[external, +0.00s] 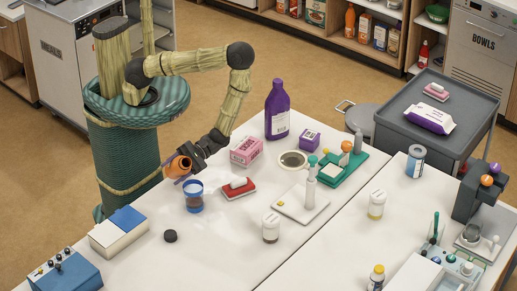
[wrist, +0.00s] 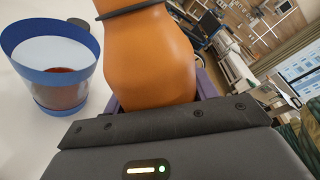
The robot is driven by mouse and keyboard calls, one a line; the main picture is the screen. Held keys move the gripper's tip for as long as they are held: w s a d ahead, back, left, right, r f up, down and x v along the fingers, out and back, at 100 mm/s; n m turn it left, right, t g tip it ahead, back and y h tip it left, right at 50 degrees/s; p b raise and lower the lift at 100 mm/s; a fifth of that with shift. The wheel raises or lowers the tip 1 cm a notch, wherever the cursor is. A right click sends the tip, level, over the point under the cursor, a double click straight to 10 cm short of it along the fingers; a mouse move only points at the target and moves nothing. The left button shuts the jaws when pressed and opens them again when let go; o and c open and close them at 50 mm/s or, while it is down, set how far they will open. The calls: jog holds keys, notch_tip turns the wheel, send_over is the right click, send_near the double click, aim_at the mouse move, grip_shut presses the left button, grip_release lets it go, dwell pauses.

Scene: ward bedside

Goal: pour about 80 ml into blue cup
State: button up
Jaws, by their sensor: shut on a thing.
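The blue cup (external: 193,204) is clear with a blue rim and stands upright on the white table. In the wrist view the cup (wrist: 58,97) is at the left, with a blue band at its base and dark red liquid low inside. My gripper (external: 184,163) is shut on an orange bottle (external: 175,168), held above the table just behind and left of the cup. The bottle (wrist: 150,55) fills the middle of the wrist view and looks tilted in the external view. Its mouth is out of the wrist view, and I see no stream.
A black round lid (external: 170,236) lies in front of the cup. A red-and-white block (external: 238,188) and a pink box (external: 246,151) are right of it. A blue-and-white box (external: 119,232) is front left. A tall purple bottle (external: 277,112) stands farther back.

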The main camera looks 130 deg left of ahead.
jog(key=shift+w+f+m+b, duration=0.2)
jog(key=shift+f+m+b, duration=0.5)
jog(key=shift+f, duration=0.1)
jog(key=shift+r+m+h, duration=0.3)
jog(key=shift+h, duration=0.1)
jog(key=shift+s+r+m+t, duration=0.15)
jog(key=shift+s+m+t, duration=0.2)
jog(key=shift+m, duration=0.55)
jog(key=shift+a+m+h+b, duration=0.1)
jog(key=shift+m+h+b, duration=0.7)
jog(key=shift+m, duration=1.3)
